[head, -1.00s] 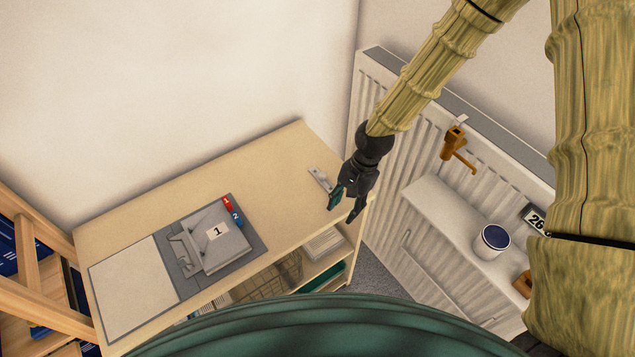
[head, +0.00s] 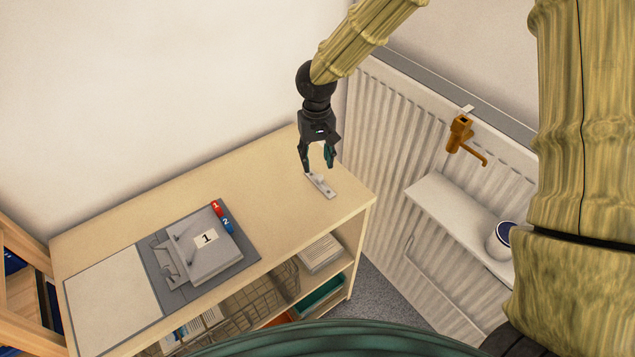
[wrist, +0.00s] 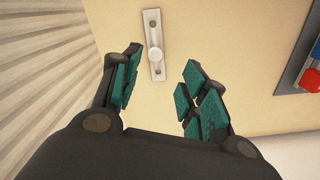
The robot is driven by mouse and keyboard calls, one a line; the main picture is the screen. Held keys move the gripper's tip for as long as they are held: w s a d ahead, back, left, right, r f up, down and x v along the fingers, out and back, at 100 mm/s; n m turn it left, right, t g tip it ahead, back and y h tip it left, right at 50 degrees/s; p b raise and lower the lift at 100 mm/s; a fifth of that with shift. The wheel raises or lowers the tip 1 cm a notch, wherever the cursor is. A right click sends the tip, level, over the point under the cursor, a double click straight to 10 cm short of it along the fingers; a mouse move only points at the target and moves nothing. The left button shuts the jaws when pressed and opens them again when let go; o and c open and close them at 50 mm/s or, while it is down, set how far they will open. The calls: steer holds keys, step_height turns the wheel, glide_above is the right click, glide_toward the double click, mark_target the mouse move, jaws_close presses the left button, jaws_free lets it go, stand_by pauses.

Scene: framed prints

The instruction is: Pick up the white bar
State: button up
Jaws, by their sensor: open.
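The white bar (head: 322,186) is a small flat strip with a round knob in its middle. It lies on the wooden shelf top near the right end. In the wrist view the bar (wrist: 157,66) lies on the pale wood, ahead of the fingertips and between their lines, nearer the left finger. My gripper (head: 318,170) is open and empty, pointing down just above the bar in the head view. In the wrist view my gripper (wrist: 160,82) shows its teal finger pads spread apart, with nothing between them.
A grey binder (head: 215,255) marked 1 lies on a grey mat (head: 250,262), left of the bar. A white radiator (head: 385,135) stands right of the shelf unit, with an orange tap-like object (head: 461,134) on it. The wooden top (head: 270,165) around the bar is clear.

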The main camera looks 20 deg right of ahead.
mark_target(320, 177)
steer(key=shift+f, duration=1.2)
steer(key=shift+s+d+f+p, duration=0.15)
steer(key=shift+f+p, duration=0.15)
steer(key=shift+f, duration=0.3)
steer(key=shift+w+d+f+p, duration=0.15)
steer(key=shift+f+p, duration=0.1)
steer(key=shift+f, duration=0.35)
steer(key=shift+s+d+f+p, duration=0.15)
steer(key=shift+f+p, duration=0.15)
steer(key=shift+f, duration=1.1)
steer(key=c, duration=1)
